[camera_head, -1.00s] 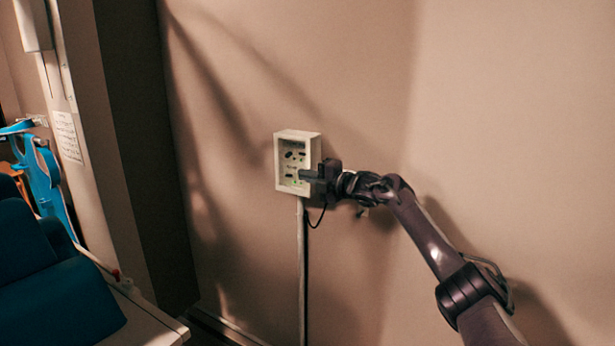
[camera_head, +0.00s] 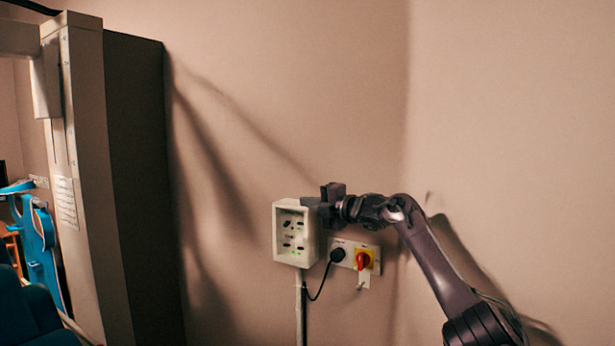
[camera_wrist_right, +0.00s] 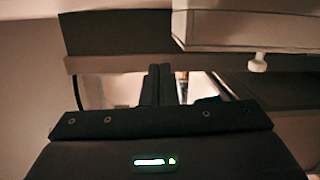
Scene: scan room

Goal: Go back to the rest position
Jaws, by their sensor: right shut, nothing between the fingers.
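My right gripper (camera_head: 311,202) is shut and empty. It is at the upper right corner of a white wall box (camera_head: 294,252) in the head view; I cannot tell whether it touches the box. In the right wrist view the two dark fingers (camera_wrist_right: 157,72) are together with nothing between them. My right arm reaches in from the lower right. My left gripper is in neither view.
Beside the box is a wall plate (camera_head: 347,246) with a black plug (camera_head: 337,254) and a red and yellow rotary switch (camera_head: 364,260). A tall dark cabinet (camera_head: 143,180) stands at the left. Blue seating (camera_head: 30,312) is at the lower left.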

